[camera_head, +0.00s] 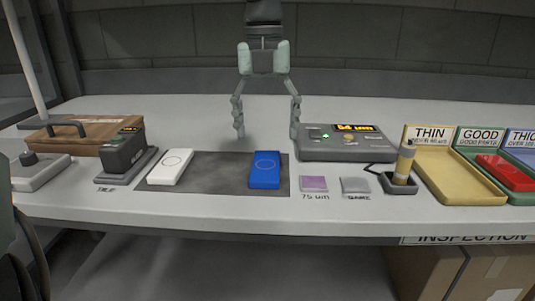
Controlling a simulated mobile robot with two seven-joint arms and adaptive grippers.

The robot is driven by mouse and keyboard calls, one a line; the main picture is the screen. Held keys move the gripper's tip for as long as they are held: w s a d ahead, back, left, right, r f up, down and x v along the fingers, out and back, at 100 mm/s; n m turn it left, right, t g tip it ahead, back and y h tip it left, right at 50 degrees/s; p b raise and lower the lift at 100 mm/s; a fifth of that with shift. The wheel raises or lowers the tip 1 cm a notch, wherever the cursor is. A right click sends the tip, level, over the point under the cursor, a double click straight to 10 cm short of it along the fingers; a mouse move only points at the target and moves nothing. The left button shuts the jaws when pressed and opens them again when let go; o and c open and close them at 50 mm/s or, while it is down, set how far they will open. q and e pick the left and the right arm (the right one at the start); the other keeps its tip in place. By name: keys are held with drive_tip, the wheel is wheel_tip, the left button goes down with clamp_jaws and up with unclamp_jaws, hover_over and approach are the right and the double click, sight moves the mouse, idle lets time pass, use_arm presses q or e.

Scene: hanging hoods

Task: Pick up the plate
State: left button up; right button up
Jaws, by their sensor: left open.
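My left gripper (268,130) points down over the back middle of the bench, its two fingers wide apart with nothing between them. A white plate (171,167) lies on the left of a dark grey mat (215,174), and a blue plate (265,170) lies on its right end. Both are flat and apart from the gripper, which is behind them in the view. A red plate (507,173) rests in the green GOOD tray (468,151) at the right edge. The picture does not tell which plate is meant. My right gripper is not in view.
A grey gauge box (345,150) with a lit display stands right of the gripper. A black device (124,157) and a wooden case (75,137) stand left. A probe in a holder (403,172) and a yellow THIN tray (460,181) are at right. The back middle is clear.

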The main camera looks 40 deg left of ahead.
sight(265, 165)
use_arm(q)
drive_tip(key=shift+w+a+r, duration=0.2)
drive_tip(key=shift+f, duration=0.2)
drive_tip(key=f, duration=0.7)
drive_tip(key=shift+s+p, duration=0.25)
drive_tip(key=shift+p, duration=0.1)
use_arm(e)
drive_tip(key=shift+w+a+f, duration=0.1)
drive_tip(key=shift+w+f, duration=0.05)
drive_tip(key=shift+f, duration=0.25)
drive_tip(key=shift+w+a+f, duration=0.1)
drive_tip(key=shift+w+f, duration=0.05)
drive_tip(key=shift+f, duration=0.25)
use_arm(q)
drive_tip(key=c, duration=1.4)
